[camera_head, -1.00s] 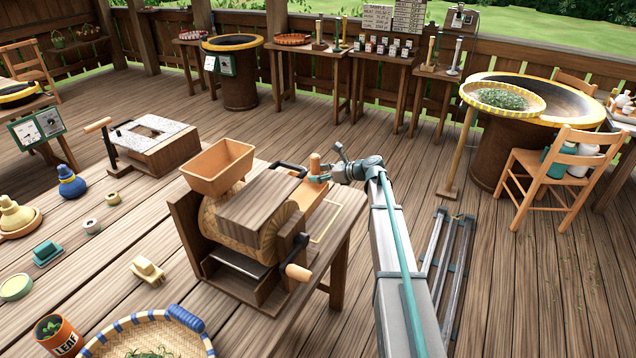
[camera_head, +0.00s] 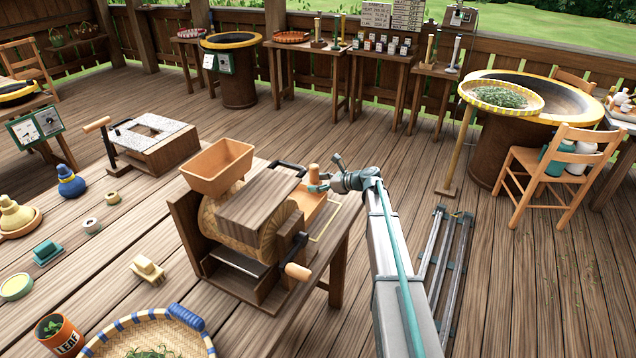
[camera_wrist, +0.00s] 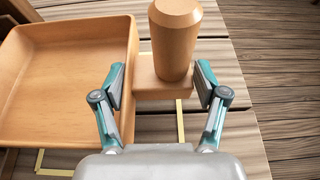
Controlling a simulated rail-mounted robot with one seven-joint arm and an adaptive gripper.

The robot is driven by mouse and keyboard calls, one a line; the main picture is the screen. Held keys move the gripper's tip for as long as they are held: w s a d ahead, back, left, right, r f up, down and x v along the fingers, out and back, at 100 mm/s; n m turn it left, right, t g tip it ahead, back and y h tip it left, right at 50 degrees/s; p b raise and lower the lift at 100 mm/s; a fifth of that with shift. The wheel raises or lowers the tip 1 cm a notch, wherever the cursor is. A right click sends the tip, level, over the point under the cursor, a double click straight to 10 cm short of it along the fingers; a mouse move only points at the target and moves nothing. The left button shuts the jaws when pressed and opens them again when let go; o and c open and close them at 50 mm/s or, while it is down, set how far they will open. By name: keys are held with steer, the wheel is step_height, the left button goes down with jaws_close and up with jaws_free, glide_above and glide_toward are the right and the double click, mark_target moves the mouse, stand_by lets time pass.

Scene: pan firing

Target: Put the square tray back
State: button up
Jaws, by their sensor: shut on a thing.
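The square tray is light orange wood with low walls; in the wrist view its open pan (camera_wrist: 65,75) fills the left side and looks empty. Its upright round handle (camera_wrist: 174,45) stands on a small block at the tray's right side, between my fingers. My gripper (camera_wrist: 160,82) is shut on this handle. In the head view the tray (camera_head: 308,203) is over the table's right end, partly hidden behind the wooden mill, with my gripper (camera_head: 321,184) at its handle. A yellow outline (camera_head: 328,222) on the tabletop shows beside and partly under the tray. I cannot tell whether the tray touches the table.
The wooden mill (camera_head: 258,215) with an orange hopper (camera_head: 217,166) and a side crank (camera_head: 297,271) stands close left of the tray. A box with a handle (camera_head: 152,140) is farther left.

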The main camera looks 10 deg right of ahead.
steer(key=o, duration=1.4)
steer(key=shift+r, duration=0.2)
steer(key=b+v, duration=0.2)
steer(key=v, duration=1)
steer(key=shift+r, duration=0.35)
